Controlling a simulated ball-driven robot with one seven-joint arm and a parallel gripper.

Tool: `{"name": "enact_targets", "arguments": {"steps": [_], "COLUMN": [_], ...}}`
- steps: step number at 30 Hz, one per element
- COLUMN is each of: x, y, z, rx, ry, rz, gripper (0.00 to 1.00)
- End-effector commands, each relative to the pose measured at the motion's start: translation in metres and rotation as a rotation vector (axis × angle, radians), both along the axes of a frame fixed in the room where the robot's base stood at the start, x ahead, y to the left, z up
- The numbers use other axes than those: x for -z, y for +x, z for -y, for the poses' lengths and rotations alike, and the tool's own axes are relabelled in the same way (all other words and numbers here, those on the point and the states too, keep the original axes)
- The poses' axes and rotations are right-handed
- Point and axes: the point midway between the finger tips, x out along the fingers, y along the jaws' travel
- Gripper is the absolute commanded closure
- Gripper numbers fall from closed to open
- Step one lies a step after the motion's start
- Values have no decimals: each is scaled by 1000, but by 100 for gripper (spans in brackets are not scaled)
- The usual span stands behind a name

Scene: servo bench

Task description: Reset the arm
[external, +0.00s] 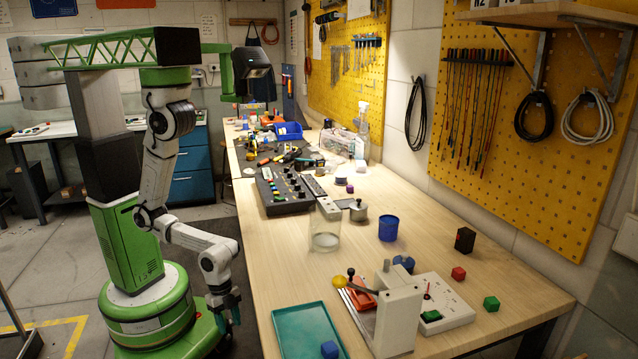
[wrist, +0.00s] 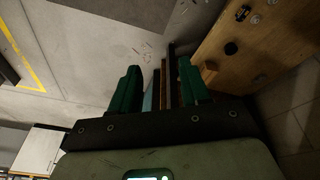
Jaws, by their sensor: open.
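My gripper (external: 223,313) hangs low beside the left edge of the wooden bench (external: 385,195) in the external view, with its fingers pointing down toward the floor. My arm runs down from the column, bent, with the wrist below the bench top. In the wrist view my gripper (wrist: 156,88) shows two dark green fingers held apart. It is open, and no object shows between the fingers except the background.
Grey floor (external: 50,240) lies open to the left.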

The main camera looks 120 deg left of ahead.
Motion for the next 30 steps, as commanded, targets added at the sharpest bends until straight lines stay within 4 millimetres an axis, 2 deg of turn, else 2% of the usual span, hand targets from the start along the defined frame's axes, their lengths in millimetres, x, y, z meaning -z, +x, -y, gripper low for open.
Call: {"name": "enact_targets", "arguments": {"steps": [3, 7, 12, 15, 30], "x": [-25, -50, -93, -107, -107], "y": [-18, -36, -29, -27, -27], "z": [21, 33, 5, -9, -9], "rx": [16, 6, -127, -187, -187], "ry": [-16, -18, 34, 56, 56], "rz": [-53, -111, -138, -146, -146], "gripper": [54, 54, 54, 54, 54]}}
